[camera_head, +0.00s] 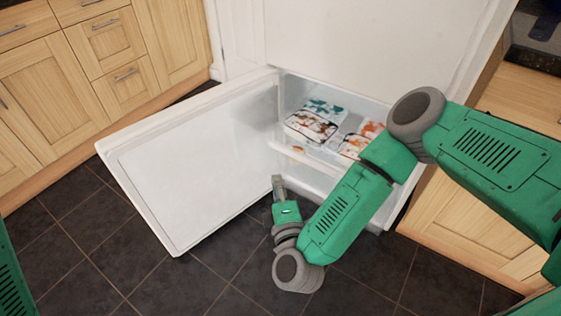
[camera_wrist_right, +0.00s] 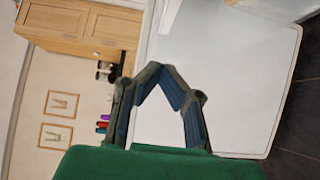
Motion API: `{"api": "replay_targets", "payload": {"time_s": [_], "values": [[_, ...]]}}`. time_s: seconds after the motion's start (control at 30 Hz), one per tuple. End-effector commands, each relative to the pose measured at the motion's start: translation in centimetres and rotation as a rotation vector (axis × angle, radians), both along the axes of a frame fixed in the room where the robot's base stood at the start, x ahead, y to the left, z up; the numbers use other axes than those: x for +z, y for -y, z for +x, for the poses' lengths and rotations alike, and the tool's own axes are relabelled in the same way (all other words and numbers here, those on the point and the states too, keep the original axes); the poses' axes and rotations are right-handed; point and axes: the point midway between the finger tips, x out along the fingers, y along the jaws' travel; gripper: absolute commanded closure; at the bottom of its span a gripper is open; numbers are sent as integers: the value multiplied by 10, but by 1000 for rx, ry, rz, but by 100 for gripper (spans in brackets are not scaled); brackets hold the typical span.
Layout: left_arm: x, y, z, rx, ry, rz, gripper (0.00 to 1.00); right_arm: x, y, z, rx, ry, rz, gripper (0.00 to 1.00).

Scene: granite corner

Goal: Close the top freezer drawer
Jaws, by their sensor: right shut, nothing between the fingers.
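The freezer (camera_head: 380,100) stands open at the center of the head view, its white door (camera_head: 190,160) swung out to the left. The top drawer (camera_head: 300,159) shows as a pale front edge with frozen packages (camera_head: 312,122) behind it. How far it sticks out is hard to tell, and my right arm hides its right part. My right gripper (camera_head: 279,184) is shut and empty, just in front of and below the left part of the drawer edge. In the wrist view its fingers (camera_wrist_right: 163,73) meet before the white door panel (camera_wrist_right: 225,75). My left gripper is out of view.
The open door's free edge reaches over dark floor tiles (camera_head: 90,250) at the left. Wooden cabinets (camera_head: 60,75) line the left wall, and another wooden cabinet (camera_head: 470,215) stands right of the freezer. The floor in front is clear.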

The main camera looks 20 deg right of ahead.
Motion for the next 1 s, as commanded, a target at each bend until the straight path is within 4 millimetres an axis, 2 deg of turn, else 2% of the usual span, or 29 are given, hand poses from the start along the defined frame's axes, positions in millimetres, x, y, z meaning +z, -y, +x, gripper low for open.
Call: {"api": "replay_targets", "payload": {"time_s": [0.03, 0.27, 0.43, 0.5, 0.6, 0.77, 1.0], "values": [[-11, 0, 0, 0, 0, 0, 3, -3, -1, 7, 3, 6, -5, 100], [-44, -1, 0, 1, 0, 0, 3, -3, -3, 25, 8, 5, -4, 100], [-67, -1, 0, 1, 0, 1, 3, -3, 3, 36, 0, 6, -5, 100], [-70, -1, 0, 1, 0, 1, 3, -3, 8, 53, -7, 4, 0, 100], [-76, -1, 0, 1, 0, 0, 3, -3, 19, 66, -8, 1, 2, 100], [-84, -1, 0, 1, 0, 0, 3, -1, 32, 77, -3, 1, 1, 100], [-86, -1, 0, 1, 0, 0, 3, 1, 37, 83, 0, 1, -3, 100]]}}
